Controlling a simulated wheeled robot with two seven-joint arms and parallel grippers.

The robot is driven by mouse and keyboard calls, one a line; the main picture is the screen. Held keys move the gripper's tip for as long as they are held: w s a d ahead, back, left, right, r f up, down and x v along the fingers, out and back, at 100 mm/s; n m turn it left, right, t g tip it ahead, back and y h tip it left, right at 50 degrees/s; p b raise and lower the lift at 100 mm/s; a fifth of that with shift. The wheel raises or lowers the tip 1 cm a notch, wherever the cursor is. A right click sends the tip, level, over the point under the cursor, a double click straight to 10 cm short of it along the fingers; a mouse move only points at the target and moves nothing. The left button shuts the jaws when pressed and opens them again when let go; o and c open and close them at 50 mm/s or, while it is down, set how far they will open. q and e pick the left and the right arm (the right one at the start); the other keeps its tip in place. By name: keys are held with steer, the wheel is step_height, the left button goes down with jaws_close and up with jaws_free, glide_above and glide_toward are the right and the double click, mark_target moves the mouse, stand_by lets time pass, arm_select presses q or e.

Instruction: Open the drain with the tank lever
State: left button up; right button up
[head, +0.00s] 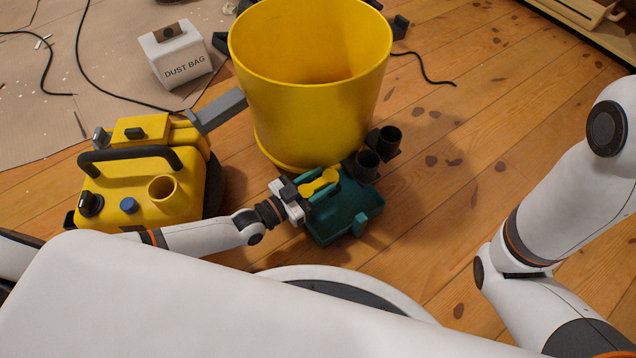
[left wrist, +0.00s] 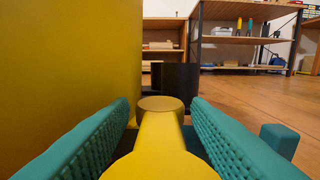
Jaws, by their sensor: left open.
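The tank (head: 310,95) is a big yellow open-topped tub on the wooden floor; its wall fills the left of the left wrist view (left wrist: 70,60). A yellow lever (head: 319,184) with rounded ends sits low at the tank's near side. My left gripper (head: 322,189) is open, with the lever between its teal ridged fingers. In the left wrist view the lever (left wrist: 160,130) stands between both pads, with no clear grip on it. A teal tray-like part (head: 345,215) with a small upright block lies beneath the gripper. The drain opening is not clearly visible. My right gripper is out of view.
Dark cylindrical fittings (head: 368,164) stand right of the lever. A yellow machine (head: 150,205) with a black handle stands at left. A dust bag box (head: 180,55) sits on the dropcloth behind it. Shelves (left wrist: 245,38) stand far off. The floor at right is mostly clear.

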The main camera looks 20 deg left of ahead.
arm_select(q)
steer(key=shift+c, duration=0.2)
jaws_close()
